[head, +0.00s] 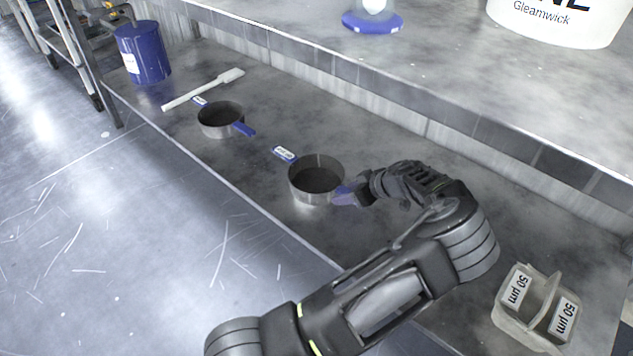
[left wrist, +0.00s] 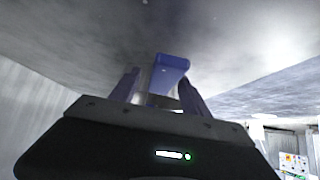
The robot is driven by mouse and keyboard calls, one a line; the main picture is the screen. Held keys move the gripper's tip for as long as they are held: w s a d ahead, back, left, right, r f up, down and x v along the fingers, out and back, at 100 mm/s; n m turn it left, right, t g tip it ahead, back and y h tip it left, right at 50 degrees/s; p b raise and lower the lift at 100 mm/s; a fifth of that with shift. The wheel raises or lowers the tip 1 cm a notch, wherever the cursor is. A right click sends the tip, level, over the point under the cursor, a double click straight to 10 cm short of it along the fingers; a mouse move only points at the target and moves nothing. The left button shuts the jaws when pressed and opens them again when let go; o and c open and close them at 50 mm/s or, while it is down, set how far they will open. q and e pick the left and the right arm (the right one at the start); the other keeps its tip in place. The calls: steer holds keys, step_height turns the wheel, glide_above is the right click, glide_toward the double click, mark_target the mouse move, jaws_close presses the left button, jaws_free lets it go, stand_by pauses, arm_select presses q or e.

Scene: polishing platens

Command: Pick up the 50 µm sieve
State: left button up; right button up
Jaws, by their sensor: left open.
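Two round metal sieves with blue handles rest on the lower grey shelf. The nearer sieve (head: 316,180) is in the middle of the head view, with a small blue and white label tag (head: 284,153) beside it; its text is too small to read. The farther sieve (head: 221,120) lies to the upper left, with a similar tag (head: 200,101). My left gripper (head: 352,193) is at the nearer sieve's handle. In the left wrist view the blue handle (left wrist: 168,76) shows between the open fingers (left wrist: 160,92). My right gripper is not in view.
A twin container (head: 527,309) labelled 50 µm stands at the lower right. A white brush-like tool (head: 204,88) and a blue tub (head: 143,52) are at the left. A raised ledge (head: 430,75) behind carries a white bucket (head: 560,22) and a blue-based item (head: 372,22).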

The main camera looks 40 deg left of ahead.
arm_select(q)
steer(key=shift+c, duration=0.5)
jaws_close()
stand_by(0.3)
stand_by(0.8)
